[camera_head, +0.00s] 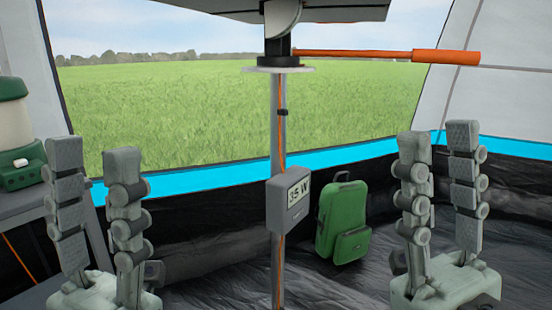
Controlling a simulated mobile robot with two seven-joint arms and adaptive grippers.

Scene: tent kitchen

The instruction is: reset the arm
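My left gripper (95,160) stands upright at the lower left of the head view, its two grey fingers spread apart with nothing between them. My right gripper (437,155) stands upright at the lower right, its fingers also apart and empty. Both point upward. The arm links below both grippers are cut off by the lower edge of the picture.
A pole (277,140) with a display box (289,200) reading "35 W" stands between my grippers. An orange handle (446,57) juts right from its top. A green suitcase (343,222) stands behind on the dark floor. A green-and-white appliance (17,140) sits far left.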

